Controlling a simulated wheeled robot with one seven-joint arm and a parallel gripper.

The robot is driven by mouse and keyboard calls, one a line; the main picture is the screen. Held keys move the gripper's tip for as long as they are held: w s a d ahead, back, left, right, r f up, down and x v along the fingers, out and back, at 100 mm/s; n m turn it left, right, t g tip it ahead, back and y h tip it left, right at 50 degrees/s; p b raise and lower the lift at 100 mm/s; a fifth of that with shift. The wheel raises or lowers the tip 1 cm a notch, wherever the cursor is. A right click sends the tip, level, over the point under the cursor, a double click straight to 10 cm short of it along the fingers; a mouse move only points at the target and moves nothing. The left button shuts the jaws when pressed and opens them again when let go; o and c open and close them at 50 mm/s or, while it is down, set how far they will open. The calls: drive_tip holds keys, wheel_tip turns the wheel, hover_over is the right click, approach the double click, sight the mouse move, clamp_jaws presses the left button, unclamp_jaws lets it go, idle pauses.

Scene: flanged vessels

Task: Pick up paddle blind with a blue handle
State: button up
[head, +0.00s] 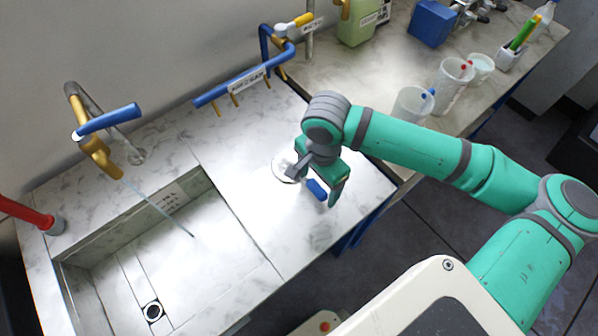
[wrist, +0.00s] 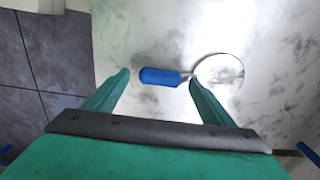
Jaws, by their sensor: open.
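The paddle blind lies flat on the marble counter. Its blue handle (wrist: 160,76) shows in the wrist view between my two fingers, and its pale round disc (wrist: 217,76) lies to the right, beyond the right finger. In the head view the blue handle (head: 317,189) shows beside my fingers, and the disc (head: 284,170) is partly hidden behind my gripper. My gripper (wrist: 158,75) is open and empty, with the green fingertips on either side of the handle. It also shows in the head view (head: 322,190) over the counter. I cannot tell the exact height gap.
A sink (head: 205,255) with a brass faucet (head: 97,155) is at the left. A blue pipe with yellow valves (head: 230,88) runs along the back. Clear beakers (head: 412,104) stand at the upper right. The counter's front edge (head: 365,214) is close to my gripper.

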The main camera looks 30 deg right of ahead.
drive_tip(key=shift+f, duration=0.35)
drive_tip(key=shift+c, duration=0.4)
drive_tip(key=c, duration=1.6)
